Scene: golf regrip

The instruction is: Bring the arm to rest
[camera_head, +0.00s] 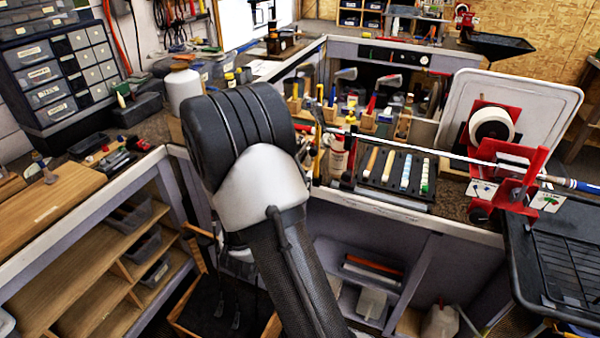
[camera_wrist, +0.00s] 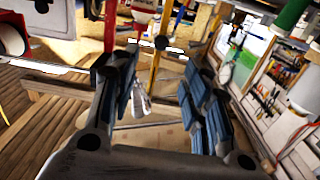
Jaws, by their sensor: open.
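My gripper (camera_wrist: 158,95) shows in the wrist view with its two blue-padded fingers spread apart. Nothing is held between them. A yellow upright tool and blurred bench items show beyond the gap. In the head view my arm rises through the middle of the picture, in front of the bench, and I cannot make out the gripper there. A golf club shaft (camera_head: 440,151) runs across the bench through a red vise (camera_head: 515,182) at the right. Its blue end (camera_head: 585,186) sticks out past the vise.
A black tray (camera_head: 350,184) with several grips sits on the bench below the shaft. A tape roll (camera_head: 491,124) on a red holder stands before a white panel (camera_head: 555,90). A white bottle (camera_head: 184,97) and drawer units (camera_head: 50,85) are at left. The bench is crowded.

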